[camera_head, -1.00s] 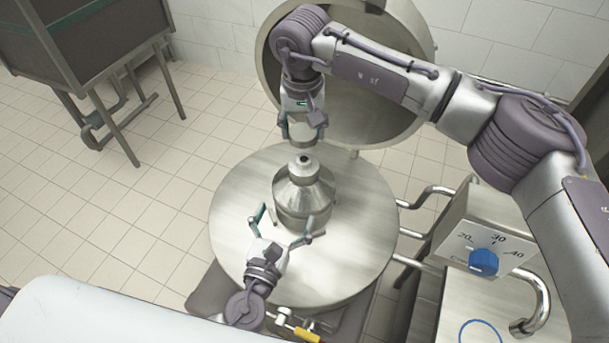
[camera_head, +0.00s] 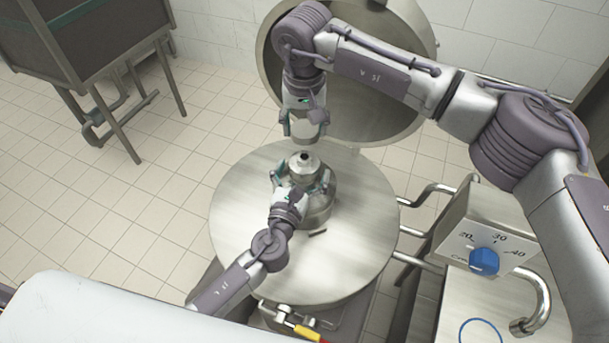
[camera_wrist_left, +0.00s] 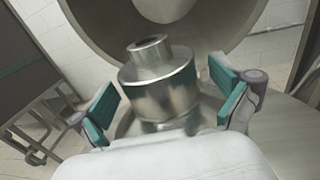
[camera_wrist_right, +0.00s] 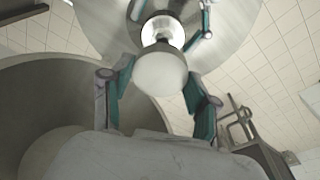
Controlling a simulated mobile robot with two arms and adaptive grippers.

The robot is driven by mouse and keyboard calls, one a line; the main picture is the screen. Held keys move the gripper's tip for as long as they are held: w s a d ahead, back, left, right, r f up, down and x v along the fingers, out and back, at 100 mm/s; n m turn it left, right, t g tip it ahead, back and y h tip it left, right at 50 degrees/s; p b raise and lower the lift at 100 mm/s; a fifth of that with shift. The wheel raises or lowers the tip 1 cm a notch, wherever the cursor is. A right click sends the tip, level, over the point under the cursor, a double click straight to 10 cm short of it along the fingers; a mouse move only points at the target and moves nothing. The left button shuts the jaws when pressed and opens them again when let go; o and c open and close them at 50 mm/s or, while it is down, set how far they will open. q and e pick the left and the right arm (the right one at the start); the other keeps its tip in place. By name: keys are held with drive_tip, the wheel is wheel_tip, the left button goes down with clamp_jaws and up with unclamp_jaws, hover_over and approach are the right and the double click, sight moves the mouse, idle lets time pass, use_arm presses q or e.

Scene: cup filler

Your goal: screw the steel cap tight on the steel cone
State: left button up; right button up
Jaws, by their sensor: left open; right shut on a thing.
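The steel cone (camera_head: 317,208) stands upright on the round steel table, with a narrow open neck on top. It also shows in the left wrist view (camera_wrist_left: 162,92). My left gripper (camera_head: 302,178) is open, its fingers on either side of the cone's upper body; I cannot tell whether they touch it. My right gripper (camera_head: 304,134) is shut on the steel cap (camera_head: 305,129), above the cone's neck with a visible gap between. In the right wrist view the cap (camera_wrist_right: 160,73) is a pale round piece between the fingers, partly covering the cone.
A large open steel lid (camera_head: 385,90) stands behind. A control box with a blue knob (camera_head: 484,261) is at right, a yellow-handled valve (camera_head: 306,332) at front.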

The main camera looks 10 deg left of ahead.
sight(305, 156)
use_arm(q)
drive_tip(key=shift+w, duration=0.15)
drive_tip(key=shift+c, duration=0.2)
drive_tip(key=c, duration=1.7)
use_arm(e)
drive_tip(key=shift+f, duration=2.45)
drive_tip(key=shift+f, duration=0.1)
drive_tip(key=shift+f, duration=0.8)
drive_tip(key=shift+f, duration=0.55)
